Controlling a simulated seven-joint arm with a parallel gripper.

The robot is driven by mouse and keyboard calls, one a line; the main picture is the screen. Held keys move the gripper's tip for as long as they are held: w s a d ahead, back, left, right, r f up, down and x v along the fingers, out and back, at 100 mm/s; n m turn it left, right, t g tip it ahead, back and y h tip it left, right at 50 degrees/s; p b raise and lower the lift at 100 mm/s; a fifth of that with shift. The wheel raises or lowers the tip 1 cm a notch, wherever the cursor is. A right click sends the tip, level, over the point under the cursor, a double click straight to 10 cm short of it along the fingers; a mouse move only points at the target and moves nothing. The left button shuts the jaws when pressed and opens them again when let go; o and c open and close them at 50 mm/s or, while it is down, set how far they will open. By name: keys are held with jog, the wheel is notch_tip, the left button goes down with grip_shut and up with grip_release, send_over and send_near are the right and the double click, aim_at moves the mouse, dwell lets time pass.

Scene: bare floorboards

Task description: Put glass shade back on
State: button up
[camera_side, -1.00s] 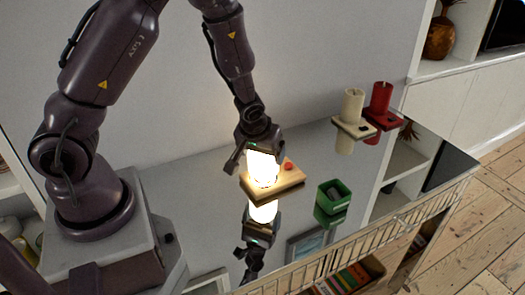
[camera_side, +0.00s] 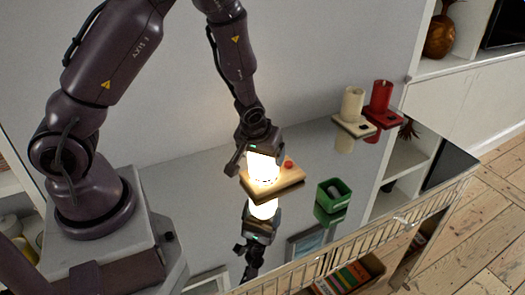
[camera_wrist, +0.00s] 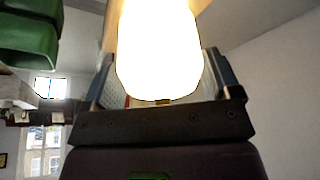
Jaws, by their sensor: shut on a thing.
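The glass shade (camera_side: 263,168) glows bright white over the light wooden lamp base (camera_side: 290,184), which has a red button (camera_side: 288,164). My gripper (camera_side: 262,160) points down and is shut on the shade from above. The shade's lower end is at the base's top; glare hides whether it is seated or just above it. In the wrist view the shade (camera_wrist: 160,50) is an overexposed white shape between the two fingers of my gripper (camera_wrist: 160,75).
A green box (camera_side: 334,194) with something dark inside stands right of the base. A cream lamp-like object (camera_side: 352,106) and a red one (camera_side: 380,98) stand farther back right. The glossy tabletop mirrors everything; a wire rail (camera_side: 370,241) runs along its front.

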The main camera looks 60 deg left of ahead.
jog(key=shift+f, duration=1.05)
jog(key=o, duration=0.8)
jog(key=shift+r, duration=3.5)
jog(key=s+m+g, duration=0.1)
jog(key=s+d, duration=0.1)
jog(key=s, duration=0.1)
jog(key=shift+s+f+m+g, duration=0.1)
jog(key=shift+f+m+g, duration=0.05)
jog(key=shift+m+g, duration=0.25)
jog(key=s+d+r+m+t+h, duration=0.1)
jog(key=s+d+r+m, duration=0.1)
jog(key=s+r, duration=0.2)
jog(key=s+d+r+m+t+h, duration=0.1)
jog(key=s+d+r+m, duration=0.1)
jog(key=r, duration=0.9)
jog(key=s+d+r+m+t, duration=0.2)
jog(key=s+d+r, duration=0.2)
jog(key=s+r, duration=0.3)
jog(key=shift+s+d+r+h, duration=0.1)
jog(key=shift+d+r+h, duration=0.15)
jog(key=shift+h, duration=0.15)
